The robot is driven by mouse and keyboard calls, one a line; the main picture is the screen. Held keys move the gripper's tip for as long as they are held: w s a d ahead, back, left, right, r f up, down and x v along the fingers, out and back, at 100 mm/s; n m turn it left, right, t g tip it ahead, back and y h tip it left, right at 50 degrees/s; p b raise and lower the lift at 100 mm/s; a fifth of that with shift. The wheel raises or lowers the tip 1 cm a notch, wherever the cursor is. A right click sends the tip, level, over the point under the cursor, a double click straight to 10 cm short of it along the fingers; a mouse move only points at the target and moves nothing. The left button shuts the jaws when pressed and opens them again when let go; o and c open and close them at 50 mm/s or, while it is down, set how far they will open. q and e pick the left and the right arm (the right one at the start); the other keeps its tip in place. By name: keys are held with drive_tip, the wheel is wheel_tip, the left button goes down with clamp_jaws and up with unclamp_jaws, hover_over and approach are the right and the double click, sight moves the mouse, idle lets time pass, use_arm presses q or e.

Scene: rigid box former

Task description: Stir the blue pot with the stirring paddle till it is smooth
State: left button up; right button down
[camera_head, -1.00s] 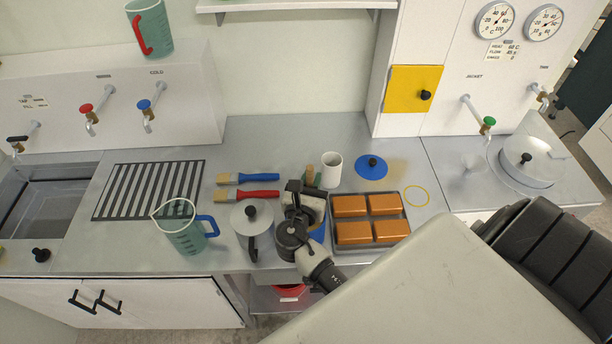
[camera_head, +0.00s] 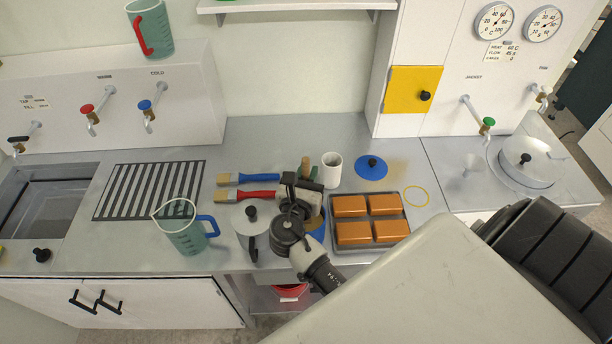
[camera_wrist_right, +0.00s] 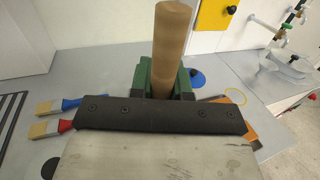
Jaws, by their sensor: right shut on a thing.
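My right gripper (camera_head: 306,181) is shut on the wooden handle of the stirring paddle (camera_head: 305,167). In the right wrist view the round handle (camera_wrist_right: 172,45) stands upright between the green finger pads (camera_wrist_right: 163,78). The paddle's lower end is hidden. The blue pot (camera_head: 319,232) shows only as a blue sliver beneath my right gripper and wrist. Its inside and the state of its contents are hidden. A round blue lid with a dark knob (camera_head: 372,167) lies on the counter behind and to the right. My left gripper is not in view.
A grey-lidded pan (camera_head: 248,218) and a teal jug (camera_head: 185,234) stand close on the left. Two brushes (camera_head: 248,178) lie behind them. A white cup (camera_head: 331,170) stands just behind my gripper. A tray of orange blocks (camera_head: 408,213) is close on the right.

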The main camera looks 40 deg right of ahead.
wheel_tip(320, 180, up, 7)
drive_tip(key=shift+r, duration=0.2)
idle(0.6)
idle(0.5)
wheel_tip(320, 180, up, 4)
drive_tip(key=shift+f, duration=0.1)
idle(0.4)
